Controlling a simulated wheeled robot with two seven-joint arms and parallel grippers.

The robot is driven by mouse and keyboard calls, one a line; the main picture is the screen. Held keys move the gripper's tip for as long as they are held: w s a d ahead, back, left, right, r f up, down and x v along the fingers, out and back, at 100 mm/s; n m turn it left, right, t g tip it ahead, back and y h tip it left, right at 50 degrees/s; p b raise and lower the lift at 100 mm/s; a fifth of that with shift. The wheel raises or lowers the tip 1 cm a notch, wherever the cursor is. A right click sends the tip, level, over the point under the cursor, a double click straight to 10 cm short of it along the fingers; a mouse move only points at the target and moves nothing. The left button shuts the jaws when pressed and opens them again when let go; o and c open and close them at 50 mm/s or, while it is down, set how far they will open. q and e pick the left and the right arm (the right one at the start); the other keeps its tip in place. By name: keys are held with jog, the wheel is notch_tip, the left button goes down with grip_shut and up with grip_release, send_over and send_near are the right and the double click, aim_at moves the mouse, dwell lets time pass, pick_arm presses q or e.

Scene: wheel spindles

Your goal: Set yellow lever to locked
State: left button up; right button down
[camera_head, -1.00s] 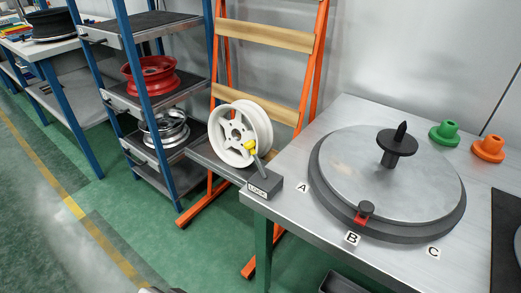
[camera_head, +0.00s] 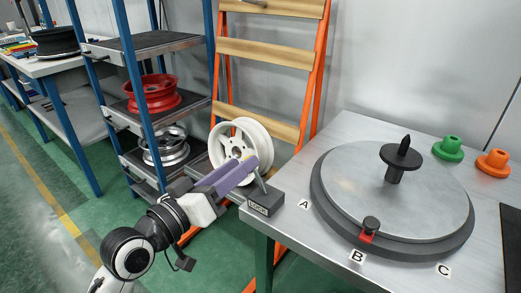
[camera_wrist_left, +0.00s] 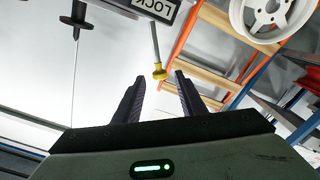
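The yellow lever is a grey rod with a yellow knob (camera_wrist_left: 158,72), rising from a dark box (camera_head: 265,200) with a LOCK label at the table's near left corner. In the head view my left gripper largely hides the knob; the rod's lower part shows above the box. My left gripper (camera_head: 247,168) reaches in from the lower left, its fingers close to the lever's top. In the left wrist view the gripper (camera_wrist_left: 160,82) is open, with the knob just beyond the gap between the fingertips. No contact is visible. My right gripper is not in view.
A round turntable (camera_head: 330,210) with a black spindle (camera_head: 402,155) and red clamp (camera_head: 367,237) fills the table's middle. A white wheel (camera_head: 262,140) stands behind the lever, beside an orange rack (camera_head: 312,90).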

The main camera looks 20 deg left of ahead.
pick_arm(q)
jog(key=x, duration=0.8)
jog(key=shift+d+f, duration=0.1)
grip_shut()
